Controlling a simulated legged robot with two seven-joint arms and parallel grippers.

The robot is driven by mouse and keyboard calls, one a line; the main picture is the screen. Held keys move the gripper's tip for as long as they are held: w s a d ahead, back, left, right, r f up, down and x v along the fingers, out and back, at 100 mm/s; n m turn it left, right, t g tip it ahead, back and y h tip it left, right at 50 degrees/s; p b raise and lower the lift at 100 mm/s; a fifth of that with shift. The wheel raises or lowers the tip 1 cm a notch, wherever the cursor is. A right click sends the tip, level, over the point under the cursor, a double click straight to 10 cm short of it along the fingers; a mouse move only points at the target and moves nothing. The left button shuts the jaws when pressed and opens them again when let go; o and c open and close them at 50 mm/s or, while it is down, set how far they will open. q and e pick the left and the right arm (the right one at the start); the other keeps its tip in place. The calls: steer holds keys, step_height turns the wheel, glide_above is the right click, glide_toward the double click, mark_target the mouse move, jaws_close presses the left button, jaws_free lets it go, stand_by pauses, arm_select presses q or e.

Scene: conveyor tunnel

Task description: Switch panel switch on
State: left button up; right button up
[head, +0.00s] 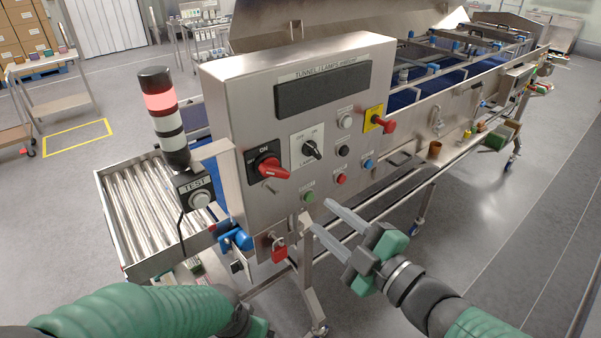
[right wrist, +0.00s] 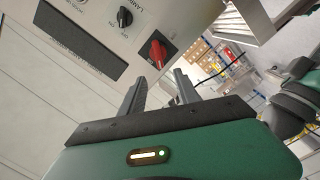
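The steel control panel (head: 228,95) stands in front of me. It carries a red rotary switch (head: 270,167) on a black plate marked ON at the top; its handle points to the lower right. A smaller black selector (head: 311,149) on a white plate sits to its right. Both the red switch (right wrist: 157,52) and the selector (right wrist: 125,17) show in the right wrist view. My right gripper (head: 322,215) is open and empty in front of the panel's lower right, apart from both switches. My left arm crosses the bottom left; its gripper (head: 259,327) is mostly cut off.
A yellow-backed red knob (head: 378,120), a green button (head: 308,197) and a red padlock (head: 279,252) are on or below the panel. A signal tower (head: 162,108) with its red section bright and a TEST button box (head: 198,194) stand left. The roller conveyor (head: 145,200) lies behind them.

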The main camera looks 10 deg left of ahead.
steer(key=p, duration=0.2)
glide_toward(279, 176)
steer(key=a, duration=0.2)
steer(key=p+x, duration=0.1)
steer(key=x, duration=0.4)
steer(key=p+x, duration=0.1)
steer(key=x, duration=0.1)
steer(key=shift+w+p, duration=0.3)
steer(key=shift+w, duration=0.3)
steer(key=shift+a, duration=0.35)
steer(key=shift+s+a, duration=0.1)
steer(key=shift+c, duration=0.9)
steer(key=shift+d, duration=0.2)
steer(key=shift+c, duration=1.1)
steer(key=shift+w+d, duration=0.25)
steer(key=shift+d, duration=0.35)
jaws_close()
arm_select(q)
steer(key=r, duration=0.2)
steer(key=a+r, duration=0.1)
steer(key=r, duration=0.1)
steer(key=shift+r, duration=0.35)
arm_select(e)
steer(key=shift+s+a, duration=0.1)
steer(key=shift+a, duration=0.1)
